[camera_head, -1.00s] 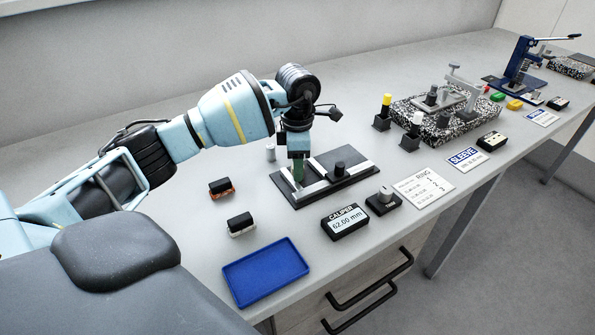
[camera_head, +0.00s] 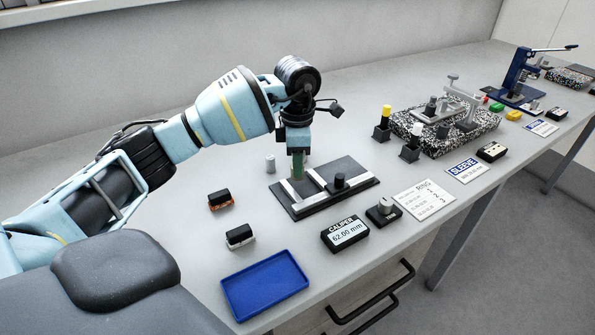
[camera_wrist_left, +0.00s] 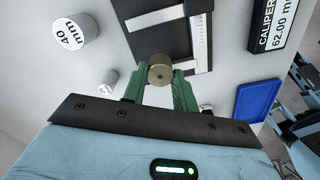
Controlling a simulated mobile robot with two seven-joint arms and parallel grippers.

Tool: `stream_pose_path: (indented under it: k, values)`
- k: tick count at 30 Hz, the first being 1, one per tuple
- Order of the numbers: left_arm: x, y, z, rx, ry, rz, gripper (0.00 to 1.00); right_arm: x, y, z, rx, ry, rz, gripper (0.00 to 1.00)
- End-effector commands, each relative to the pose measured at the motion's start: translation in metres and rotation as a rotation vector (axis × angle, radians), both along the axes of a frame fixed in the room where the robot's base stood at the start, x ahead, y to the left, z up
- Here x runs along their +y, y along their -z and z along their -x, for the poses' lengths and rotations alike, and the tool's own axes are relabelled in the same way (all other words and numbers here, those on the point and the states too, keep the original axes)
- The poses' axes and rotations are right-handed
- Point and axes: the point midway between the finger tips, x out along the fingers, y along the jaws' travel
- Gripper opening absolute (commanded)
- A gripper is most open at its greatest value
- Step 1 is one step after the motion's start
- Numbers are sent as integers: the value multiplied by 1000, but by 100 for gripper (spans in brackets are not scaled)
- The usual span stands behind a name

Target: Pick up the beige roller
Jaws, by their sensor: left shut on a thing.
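The beige roller (camera_wrist_left: 160,72) shows in the left wrist view as a short round piece with a dark centre spot, end-on between the green fingertips. My left gripper (camera_wrist_left: 160,80) is shut on it. In the head view my left gripper (camera_head: 298,166) points down over the left part of the black measuring plate (camera_head: 350,197) with its pale rails. The roller is hard to make out there, behind the fingers. I cannot tell the exact gap between roller and plate. My right gripper is not in view.
A caliper readout (camera_head: 345,233) and a blue tray (camera_head: 265,285) lie near the front edge. Two small dark blocks (camera_head: 220,199) (camera_head: 239,236) stand left of the plate. A grey cylinder (camera_head: 270,164) stands behind. A speckled slab (camera_head: 445,127) with fixtures lies to the right.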

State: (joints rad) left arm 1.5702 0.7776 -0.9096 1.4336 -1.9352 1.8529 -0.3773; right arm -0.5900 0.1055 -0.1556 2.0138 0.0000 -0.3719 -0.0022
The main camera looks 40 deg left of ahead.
Motion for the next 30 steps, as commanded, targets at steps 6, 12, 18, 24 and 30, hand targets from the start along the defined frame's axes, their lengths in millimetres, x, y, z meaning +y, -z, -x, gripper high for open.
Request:
stream_pose_path:
  k: [6, 12, 18, 24, 30]
  values:
    - [-29, -2, 34, 0, 7, 0, 0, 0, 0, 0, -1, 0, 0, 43]
    - [-59, -6, 69, 0, 7, 0, 0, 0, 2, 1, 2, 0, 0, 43]
    - [-84, -10, 99, 0, 4, 0, 0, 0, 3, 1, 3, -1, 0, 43]
    - [-99, -12, 116, 1, 2, 1, 0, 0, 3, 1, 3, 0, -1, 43]
    - [-103, -13, 122, 1, 0, -1, 0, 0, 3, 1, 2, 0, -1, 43]
